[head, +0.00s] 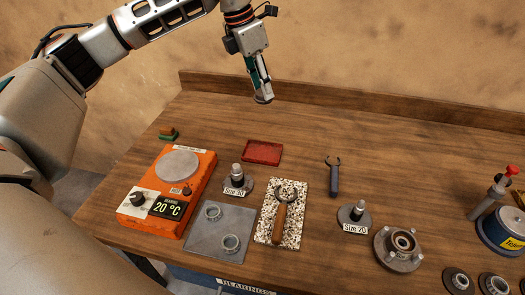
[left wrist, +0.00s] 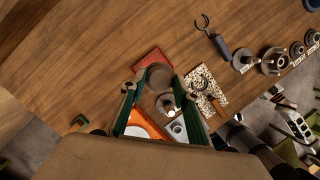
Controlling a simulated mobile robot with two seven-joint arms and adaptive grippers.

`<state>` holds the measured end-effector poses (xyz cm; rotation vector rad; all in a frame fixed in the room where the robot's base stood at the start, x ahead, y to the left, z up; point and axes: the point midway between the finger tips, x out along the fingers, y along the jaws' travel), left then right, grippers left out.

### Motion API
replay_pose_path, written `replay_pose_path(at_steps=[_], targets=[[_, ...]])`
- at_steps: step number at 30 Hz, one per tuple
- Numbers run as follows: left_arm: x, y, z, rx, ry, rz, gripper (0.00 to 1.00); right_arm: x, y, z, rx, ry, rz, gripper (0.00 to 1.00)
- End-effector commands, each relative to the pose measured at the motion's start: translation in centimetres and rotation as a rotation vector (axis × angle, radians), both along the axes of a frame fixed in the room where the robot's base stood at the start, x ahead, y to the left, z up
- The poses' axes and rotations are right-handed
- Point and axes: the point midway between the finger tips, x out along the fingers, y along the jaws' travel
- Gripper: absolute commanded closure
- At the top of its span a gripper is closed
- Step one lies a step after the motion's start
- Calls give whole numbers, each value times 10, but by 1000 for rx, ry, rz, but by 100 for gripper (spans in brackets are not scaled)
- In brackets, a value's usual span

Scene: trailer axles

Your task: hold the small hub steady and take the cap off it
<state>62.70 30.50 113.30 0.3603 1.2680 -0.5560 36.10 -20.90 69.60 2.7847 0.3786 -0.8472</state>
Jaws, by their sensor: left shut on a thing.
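My left gripper (head: 263,97) is raised above the back of the table, pointing down. It is shut on a small round grey-brown disc, which looks like the cap (left wrist: 159,76) and sits between the green fingers in the left wrist view. The small hub (head: 397,248) stands on the table at the right front, a grey flanged piece with its round bore facing up and open. It also shows in the left wrist view (left wrist: 273,60), well apart from the gripper. My right gripper is in neither view.
An orange heater (head: 166,220) reading 20 °C stands at the left. Near it are a red tray (head: 262,152), a grey plate (head: 222,232) with rings, a speckled mat (head: 266,232) with a spanner, and size 30 and size 20 posts. A blue tin (head: 503,233) stands at the right.

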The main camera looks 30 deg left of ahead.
Motion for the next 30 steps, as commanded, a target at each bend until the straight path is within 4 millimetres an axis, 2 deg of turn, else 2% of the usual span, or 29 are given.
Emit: replay_pose_path(at_steps=[8,11,24,30], targets=[[-1,3,-7,-12,11,13,100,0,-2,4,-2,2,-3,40],[-2,4,-26,-12,14,12,100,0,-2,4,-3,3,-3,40],[-2,3,-130,-13,14,13,100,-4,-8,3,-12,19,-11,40],[-1,4,-158,-12,9,14,100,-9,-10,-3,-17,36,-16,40]])
